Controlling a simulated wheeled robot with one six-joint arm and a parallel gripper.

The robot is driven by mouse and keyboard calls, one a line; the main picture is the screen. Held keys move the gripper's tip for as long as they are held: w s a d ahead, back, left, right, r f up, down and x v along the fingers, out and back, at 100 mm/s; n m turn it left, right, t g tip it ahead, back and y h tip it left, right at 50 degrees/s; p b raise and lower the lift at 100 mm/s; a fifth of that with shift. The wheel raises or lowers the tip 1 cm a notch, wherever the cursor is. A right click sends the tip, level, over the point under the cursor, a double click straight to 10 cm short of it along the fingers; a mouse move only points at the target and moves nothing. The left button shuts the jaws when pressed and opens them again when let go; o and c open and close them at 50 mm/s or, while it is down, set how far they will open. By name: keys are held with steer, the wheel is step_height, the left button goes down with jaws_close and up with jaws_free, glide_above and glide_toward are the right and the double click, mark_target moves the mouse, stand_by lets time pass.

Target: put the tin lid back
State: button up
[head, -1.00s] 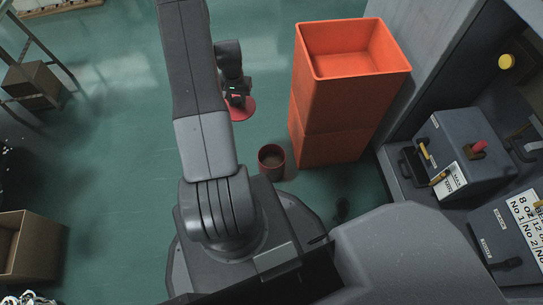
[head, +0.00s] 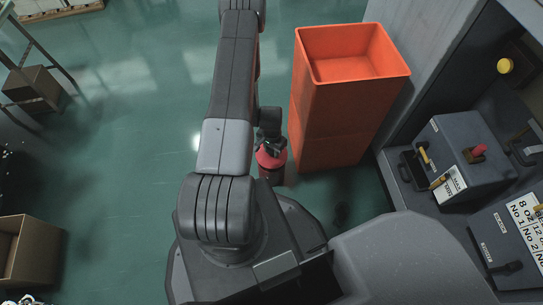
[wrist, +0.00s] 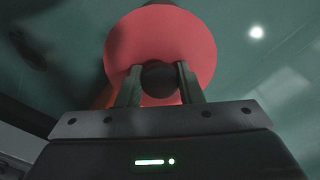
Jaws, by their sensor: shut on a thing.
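The tin lid (head: 271,159) is a red disc with a dark round knob. In the wrist view the lid (wrist: 160,38) fills the upper middle, and the two fingers of my gripper (wrist: 160,82) are shut on its knob. In the head view my gripper (head: 269,138) is above the lid, partly hidden by my arm. The dark red tin (head: 271,178) stands on the floor close to my base, mostly covered by the lid. I cannot tell whether the lid touches the tin's rim or hovers just above it.
A tall orange stack of bins (head: 335,130) stands just right of the tin. A grey machine with control boxes (head: 465,160) is farther right. A cardboard box (head: 30,250) sits at lower left. The green floor (head: 120,150) on the left is clear.

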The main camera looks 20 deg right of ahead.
mark_target(272, 156)
steer(key=shift+f+b, duration=0.5)
steer(key=shift+f, duration=1.35)
steer(key=shift+f+b, duration=0.45)
steer(key=shift+b, duration=0.05)
steer(key=o, duration=1)
steer(key=shift+r, duration=0.2)
step_height(272, 156, up, 12)
steer(key=p, duration=0.4)
steer(key=shift+r, duration=0.25)
